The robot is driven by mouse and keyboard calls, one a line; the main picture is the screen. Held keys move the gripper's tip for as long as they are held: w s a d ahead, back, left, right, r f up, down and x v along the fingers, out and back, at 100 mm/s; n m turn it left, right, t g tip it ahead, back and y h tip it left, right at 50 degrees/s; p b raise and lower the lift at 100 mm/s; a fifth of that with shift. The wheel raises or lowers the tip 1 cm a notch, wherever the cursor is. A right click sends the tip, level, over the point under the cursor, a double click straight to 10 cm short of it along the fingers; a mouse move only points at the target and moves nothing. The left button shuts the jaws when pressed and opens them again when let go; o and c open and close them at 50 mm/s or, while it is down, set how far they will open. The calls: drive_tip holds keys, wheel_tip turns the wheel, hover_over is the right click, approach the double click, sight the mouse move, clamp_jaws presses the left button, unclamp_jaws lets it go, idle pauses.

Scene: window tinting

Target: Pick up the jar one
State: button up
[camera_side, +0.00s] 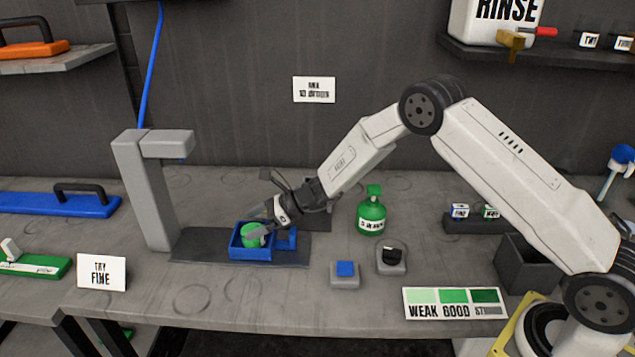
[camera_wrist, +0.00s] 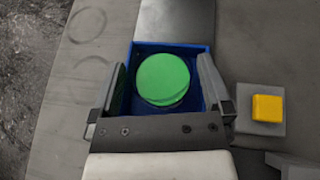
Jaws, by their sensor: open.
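A round green-topped thing (camera_side: 252,235), which may be the jar, sits in a square blue holder (camera_side: 236,252). In the wrist view its flat green top (camera_wrist: 162,78) lies inside the blue walls (camera_wrist: 172,46). My gripper (camera_side: 257,222) reaches down from the right over the holder. In the wrist view the two fingers of my gripper (camera_wrist: 162,62) are apart, one to each side of the green top, with gaps between. I cannot tell how deep the fingertips reach. The lower part of the green thing is hidden by the holder.
A grey post with an overhanging arm (camera_side: 150,190) stands left of the holder. A green bottle (camera_side: 371,216) stands to the right. Two small labelled jars (camera_side: 460,211) sit in a dark rack. Button blocks (camera_side: 345,280) and a colour card (camera_side: 455,303) lie nearer the front.

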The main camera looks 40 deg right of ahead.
drive_tip(key=c, duration=1)
drive_tip(key=shift+r, duration=0.15)
drive_tip(key=shift+c, duration=0.2)
drive_tip(key=shift+r, duration=0.7)
drive_tip(key=s+d+r, duration=0.2)
drive_tip(key=s+r, duration=0.9)
drive_tip(key=s, duration=0.2)
drive_tip(key=shift+s+d+r, duration=0.2)
drive_tip(key=shift+s+d, duration=0.05)
drive_tip(key=shift+s, duration=0.15)
